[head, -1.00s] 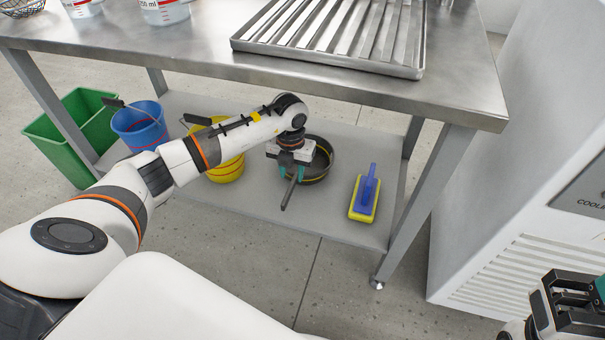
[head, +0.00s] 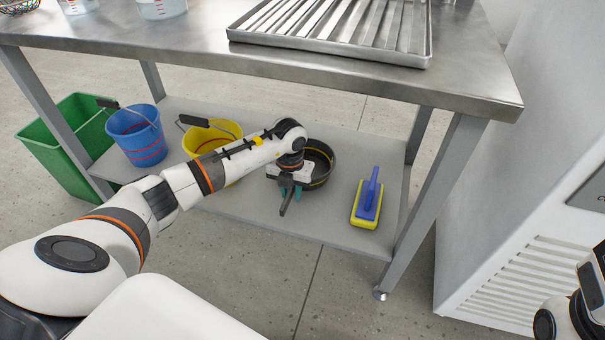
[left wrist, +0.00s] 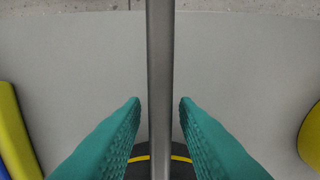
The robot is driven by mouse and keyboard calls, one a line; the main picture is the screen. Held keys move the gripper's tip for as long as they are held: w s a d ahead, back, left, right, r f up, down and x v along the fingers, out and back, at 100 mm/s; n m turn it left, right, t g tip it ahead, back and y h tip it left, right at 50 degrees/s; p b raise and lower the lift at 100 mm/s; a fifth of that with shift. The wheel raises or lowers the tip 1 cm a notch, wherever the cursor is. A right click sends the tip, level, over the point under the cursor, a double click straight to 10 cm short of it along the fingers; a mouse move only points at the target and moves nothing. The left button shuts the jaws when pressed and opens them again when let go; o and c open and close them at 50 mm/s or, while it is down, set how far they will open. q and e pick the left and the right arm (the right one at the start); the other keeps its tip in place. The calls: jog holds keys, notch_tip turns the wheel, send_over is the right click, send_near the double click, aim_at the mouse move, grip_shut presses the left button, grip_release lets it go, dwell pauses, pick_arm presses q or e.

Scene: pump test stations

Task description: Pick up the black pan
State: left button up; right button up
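The black pan (head: 321,166) sits on the grey lower shelf under the steel table, with its handle (head: 286,208) pointing toward me. My left gripper (head: 291,193) is over the handle, beside the pan body, and hides part of both. In the left wrist view the grey handle (left wrist: 160,70) runs upright between my two green fingers (left wrist: 160,105). A gap shows on each side, so the gripper is open around the handle. The dark pan with a yellow line shows at the bottom of that view. Of my right arm, only part shows at the lower right edge; its fingers are out of view.
On the lower shelf (head: 250,215), a blue and yellow scrubber (head: 367,200) lies right of the pan; a yellow bucket (head: 212,135) and a blue bucket (head: 136,135) stand left. A green bin (head: 65,150) is farther left. The steel tabletop (head: 180,50) overhangs the shelf.

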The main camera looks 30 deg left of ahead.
pick_arm(q)
grip_shut()
